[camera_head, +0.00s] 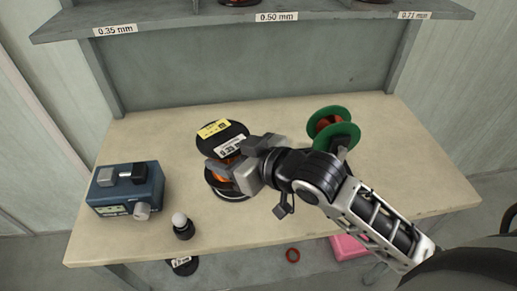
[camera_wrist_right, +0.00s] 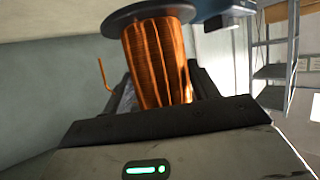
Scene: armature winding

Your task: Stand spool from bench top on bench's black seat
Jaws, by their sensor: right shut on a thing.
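A spool with black flanges and copper wire (camera_head: 222,131) is at the middle of the bench top (camera_head: 285,210), its upper flange carrying a yellow and a white label. My right gripper (camera_head: 232,165) is shut on it from the right, around the wire between the flanges. In the right wrist view the copper winding (camera_wrist_right: 158,60) sits between the fingers, with a dark flange (camera_wrist_right: 150,14) beyond. A black round part with a pale rim (camera_head: 232,193) shows below the spool; I cannot tell whether it is the lower flange or the seat. My left gripper is not in view.
A blue device with a knob (camera_head: 128,188) stands at the left. A small black stand with a white ball (camera_head: 182,226) is near the front edge. A green spool (camera_head: 333,128) is at the right. A labelled shelf (camera_head: 250,20) overhangs the back. A pink box (camera_head: 348,247) lies below.

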